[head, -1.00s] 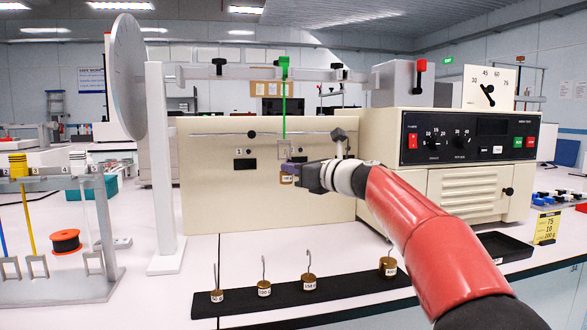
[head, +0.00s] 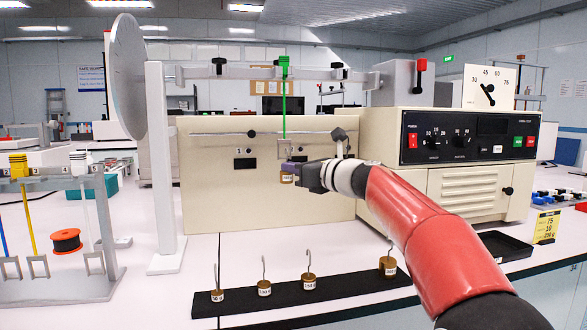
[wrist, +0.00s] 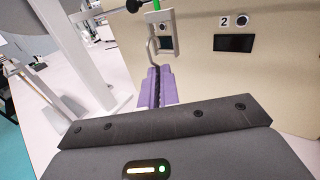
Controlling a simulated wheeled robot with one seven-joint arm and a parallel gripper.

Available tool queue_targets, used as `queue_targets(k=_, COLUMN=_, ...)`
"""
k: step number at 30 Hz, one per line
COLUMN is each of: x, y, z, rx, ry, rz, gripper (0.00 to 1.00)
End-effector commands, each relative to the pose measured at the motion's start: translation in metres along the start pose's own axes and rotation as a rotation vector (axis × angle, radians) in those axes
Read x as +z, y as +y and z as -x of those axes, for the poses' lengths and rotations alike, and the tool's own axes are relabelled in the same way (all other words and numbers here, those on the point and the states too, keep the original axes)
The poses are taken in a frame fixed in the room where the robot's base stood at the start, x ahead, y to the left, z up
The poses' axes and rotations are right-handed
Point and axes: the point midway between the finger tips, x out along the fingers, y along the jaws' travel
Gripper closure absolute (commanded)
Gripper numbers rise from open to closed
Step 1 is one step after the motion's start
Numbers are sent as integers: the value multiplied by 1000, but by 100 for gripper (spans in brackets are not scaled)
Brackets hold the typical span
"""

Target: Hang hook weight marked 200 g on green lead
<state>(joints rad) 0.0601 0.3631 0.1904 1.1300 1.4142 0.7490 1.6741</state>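The green lead (head: 284,110) hangs straight down from a green clamp (head: 284,66) on the beam. A pale metal loop (head: 285,149) is at its lower end; the loop also shows in the wrist view (wrist: 176,38). My gripper (head: 293,168) is shut on a brass hook weight (head: 287,179), just below the loop. Its label is too small to read surely. In the wrist view my purple fingers (wrist: 155,88) are close together and the hook (wrist: 151,50) rises beyond them, at the loop's left side. I cannot tell whether it passes through the loop. The weight's body is hidden there.
Several hook weights (head: 264,288) stand upright on a black strip (head: 345,286) below. The beige panel (head: 220,195) is close behind my gripper. A white post (head: 162,160) stands to the left, and the control box (head: 450,190) is to the right.

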Motion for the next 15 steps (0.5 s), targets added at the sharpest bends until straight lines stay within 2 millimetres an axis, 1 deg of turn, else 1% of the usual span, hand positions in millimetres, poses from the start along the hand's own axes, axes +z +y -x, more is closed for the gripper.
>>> queue_targets(k=15, x=2, y=-8, z=-13, rx=1, ry=-1, rz=0, gripper=100)
